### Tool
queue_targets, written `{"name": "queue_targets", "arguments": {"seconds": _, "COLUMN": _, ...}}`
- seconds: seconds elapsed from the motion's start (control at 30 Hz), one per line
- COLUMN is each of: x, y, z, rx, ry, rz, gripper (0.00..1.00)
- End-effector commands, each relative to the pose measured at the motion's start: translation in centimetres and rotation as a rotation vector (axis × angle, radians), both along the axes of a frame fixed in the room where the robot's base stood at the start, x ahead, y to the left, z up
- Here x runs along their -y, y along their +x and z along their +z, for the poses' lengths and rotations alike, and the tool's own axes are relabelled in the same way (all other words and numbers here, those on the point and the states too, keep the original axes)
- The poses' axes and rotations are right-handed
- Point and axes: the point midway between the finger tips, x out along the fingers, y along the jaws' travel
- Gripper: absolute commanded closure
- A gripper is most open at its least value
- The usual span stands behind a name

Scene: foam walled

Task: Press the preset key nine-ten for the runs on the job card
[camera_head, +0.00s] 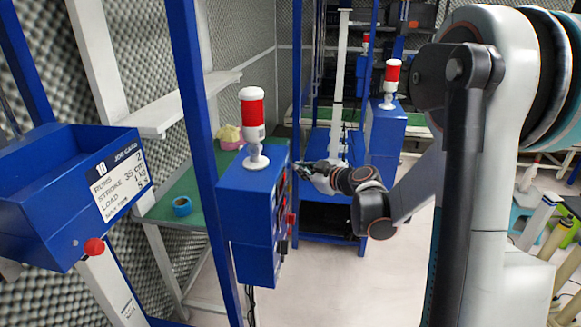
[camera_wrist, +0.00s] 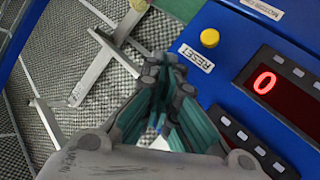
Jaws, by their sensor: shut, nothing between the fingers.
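The job card (camera_head: 118,180) is a white sheet on the front of a blue bin at the left. It is headed 10 and lists runs, stroke, load and a last line; the runs figure looks like 2. The blue control box (camera_head: 248,205) carries a red and white lamp. Its panel (camera_wrist: 235,75) shows a display (camera_wrist: 265,82) reading 0, a yellow RESET button (camera_wrist: 209,38) and a row of dark keys (camera_wrist: 252,145) whose labels I cannot read. My gripper (camera_wrist: 166,62) is shut and empty, over the panel's left edge. In the head view my gripper (camera_head: 303,169) is beside the box's right side.
A blue post (camera_head: 195,120) stands just left of the box. A green table (camera_head: 165,207) behind holds a blue tape roll (camera_head: 182,206). Another blue box with a lamp (camera_head: 385,130) stands farther back. Grey floor is open at the lower centre.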

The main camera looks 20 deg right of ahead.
Motion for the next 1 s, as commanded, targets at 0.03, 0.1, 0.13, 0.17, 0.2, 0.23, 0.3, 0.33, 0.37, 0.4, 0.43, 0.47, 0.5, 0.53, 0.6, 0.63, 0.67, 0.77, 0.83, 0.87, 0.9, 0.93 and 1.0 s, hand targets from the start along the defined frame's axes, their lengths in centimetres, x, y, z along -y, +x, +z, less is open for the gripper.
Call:
{"name": "queue_targets", "arguments": {"seconds": 0.03, "x": 0.02, "y": 0.00, "z": 0.01, "rx": 0.000, "ry": 0.000, "rz": 0.000, "gripper": 1.00}}
{"name": "queue_targets", "arguments": {"seconds": 0.1, "x": 0.02, "y": 0.00, "z": 0.01, "rx": 0.000, "ry": 0.000, "rz": 0.000, "gripper": 1.00}}
{"name": "queue_targets", "arguments": {"seconds": 0.13, "x": 0.03, "y": -0.01, "z": 0.02, "rx": 0.000, "ry": 0.000, "rz": 0.000, "gripper": 1.00}}
{"name": "queue_targets", "arguments": {"seconds": 0.17, "x": 0.03, "y": -0.01, "z": 0.02, "rx": 0.000, "ry": 0.000, "rz": 0.000, "gripper": 1.00}}
{"name": "queue_targets", "arguments": {"seconds": 0.2, "x": 0.02, "y": 0.00, "z": 0.01, "rx": 0.000, "ry": 0.000, "rz": 0.000, "gripper": 1.00}}
{"name": "queue_targets", "arguments": {"seconds": 0.23, "x": 0.02, "y": 0.00, "z": 0.01, "rx": 0.000, "ry": 0.000, "rz": 0.000, "gripper": 1.00}}
{"name": "queue_targets", "arguments": {"seconds": 0.3, "x": 0.00, "y": 0.02, "z": 0.02, "rx": 0.000, "ry": 0.000, "rz": 0.000, "gripper": 1.00}}
{"name": "queue_targets", "arguments": {"seconds": 0.33, "x": -0.02, "y": 0.03, "z": 0.02, "rx": 0.000, "ry": 0.000, "rz": 0.000, "gripper": 1.00}}
{"name": "queue_targets", "arguments": {"seconds": 0.37, "x": -0.04, "y": 0.04, "z": 0.02, "rx": 0.000, "ry": 0.000, "rz": 0.000, "gripper": 1.00}}
{"name": "queue_targets", "arguments": {"seconds": 0.4, "x": -0.07, "y": 0.06, "z": 0.01, "rx": 0.000, "ry": 0.000, "rz": 0.000, "gripper": 1.00}}
{"name": "queue_targets", "arguments": {"seconds": 0.43, "x": -0.10, "y": 0.08, "z": 0.01, "rx": 0.000, "ry": 0.000, "rz": 0.000, "gripper": 1.00}}
{"name": "queue_targets", "arguments": {"seconds": 0.47, "x": -0.11, "y": 0.09, "z": 0.01, "rx": 0.001, "ry": 0.000, "rz": -0.001, "gripper": 1.00}}
{"name": "queue_targets", "arguments": {"seconds": 0.5, "x": -0.15, "y": 0.13, "z": 0.01, "rx": 0.001, "ry": 0.000, "rz": -0.001, "gripper": 1.00}}
{"name": "queue_targets", "arguments": {"seconds": 0.53, "x": -0.18, "y": 0.14, "z": 0.01, "rx": 0.001, "ry": 0.000, "rz": -0.001, "gripper": 1.00}}
{"name": "queue_targets", "arguments": {"seconds": 0.6, "x": -0.24, "y": 0.19, "z": 0.01, "rx": 0.001, "ry": 0.000, "rz": -0.001, "gripper": 1.00}}
{"name": "queue_targets", "arguments": {"seconds": 0.63, "x": -0.26, "y": 0.20, "z": 0.01, "rx": 0.001, "ry": 0.000, "rz": -0.001, "gripper": 1.00}}
{"name": "queue_targets", "arguments": {"seconds": 0.67, "x": -0.29, "y": 0.23, "z": 0.01, "rx": 0.001, "ry": 0.000, "rz": -0.001, "gripper": 1.00}}
{"name": "queue_targets", "arguments": {"seconds": 0.77, "x": -0.38, "y": 0.28, "z": 0.01, "rx": 0.001, "ry": 0.000, "rz": -0.001, "gripper": 1.00}}
{"name": "queue_targets", "arguments": {"seconds": 0.83, "x": -0.44, "y": 0.33, "z": 0.00, "rx": 0.001, "ry": 0.000, "rz": -0.001, "gripper": 1.00}}
{"name": "queue_targets", "arguments": {"seconds": 0.87, "x": -0.48, "y": 0.34, "z": 0.01, "rx": 0.001, "ry": 0.000, "rz": -0.001, "gripper": 1.00}}
{"name": "queue_targets", "arguments": {"seconds": 0.9, "x": -0.51, "y": 0.37, "z": 0.01, "rx": 0.001, "ry": 0.000, "rz": -0.001, "gripper": 1.00}}
{"name": "queue_targets", "arguments": {"seconds": 0.93, "x": -0.54, "y": 0.39, "z": 0.00, "rx": 0.001, "ry": 0.000, "rz": -0.001, "gripper": 1.00}}
{"name": "queue_targets", "arguments": {"seconds": 1.0, "x": -0.62, "y": 0.43, "z": 0.01, "rx": 0.000, "ry": 0.000, "rz": 0.000, "gripper": 1.00}}
